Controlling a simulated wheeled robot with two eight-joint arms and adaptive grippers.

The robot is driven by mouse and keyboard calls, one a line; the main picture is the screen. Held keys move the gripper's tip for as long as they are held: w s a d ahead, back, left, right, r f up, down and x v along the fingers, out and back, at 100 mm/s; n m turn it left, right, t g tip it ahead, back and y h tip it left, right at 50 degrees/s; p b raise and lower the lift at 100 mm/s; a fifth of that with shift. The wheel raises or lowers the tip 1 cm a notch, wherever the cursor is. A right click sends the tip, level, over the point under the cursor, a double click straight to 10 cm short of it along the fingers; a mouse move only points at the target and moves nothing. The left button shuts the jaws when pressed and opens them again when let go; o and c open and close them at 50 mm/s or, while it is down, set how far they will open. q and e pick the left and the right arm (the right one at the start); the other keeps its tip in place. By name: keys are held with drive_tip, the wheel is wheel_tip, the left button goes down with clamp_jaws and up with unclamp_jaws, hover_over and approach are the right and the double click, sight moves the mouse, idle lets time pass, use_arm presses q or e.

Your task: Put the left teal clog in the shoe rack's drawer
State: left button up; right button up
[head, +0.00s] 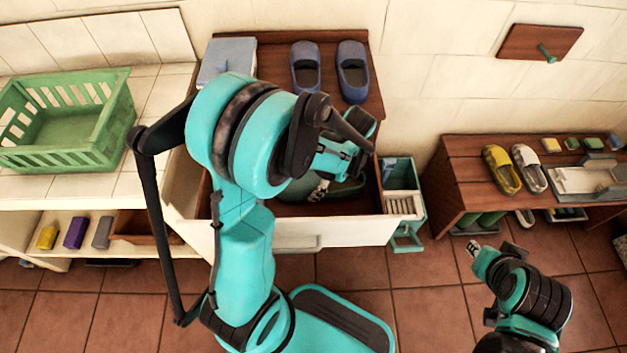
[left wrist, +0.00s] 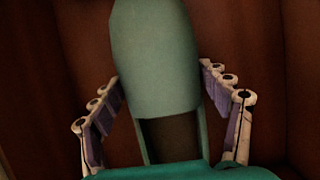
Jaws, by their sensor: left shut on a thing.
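The teal clog (left wrist: 155,60) fills the middle of the left wrist view, between the fingers of my left gripper (left wrist: 162,92), which is shut on it. In the head view the clog (head: 347,188) is partly hidden by my left arm and sits within the walls of the open drawer. The drawer (head: 345,232) has a pale front and a brown inside and is pulled out from the shoe rack (head: 275,55). My left gripper (head: 320,188) is low inside it; I cannot tell if the clog touches the floor. My right gripper (head: 474,248) is apart on the right, its jaws unclear.
Blue clogs (head: 353,75) and a grey-blue box (head: 227,57) are on the rack's top. A green basket (head: 65,125) stands on the tiled counter at left. A teal crate (head: 405,175) is right of the drawer. A wooden bench (head: 455,180) with yellow and white shoes is at right.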

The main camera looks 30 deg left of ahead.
sight(329, 186)
use_arm(q)
drive_tip(key=o, duration=1.4)
drive_tip(key=shift+f, duration=0.1)
drive_tip(key=shift+o, duration=0.2)
drive_tip(key=shift+w+d+r, duration=0.1)
drive_tip(key=shift+r, duration=0.35)
drive_tip(key=p+v, duration=0.5)
drive_tip(key=v, duration=0.6)
drive_tip(key=s+d+r+n+t+h, duration=0.3)
drive_tip(key=s+r+n+t, duration=0.4)
drive_tip(key=n, duration=0.4)
drive_tip(key=r+t, duration=0.1)
drive_tip(key=t, duration=0.1)
drive_tip(key=shift+s+n+t+h, duration=0.25)
drive_tip(key=shift+n+t+h, duration=0.05)
drive_tip(key=shift+h, duration=0.1)
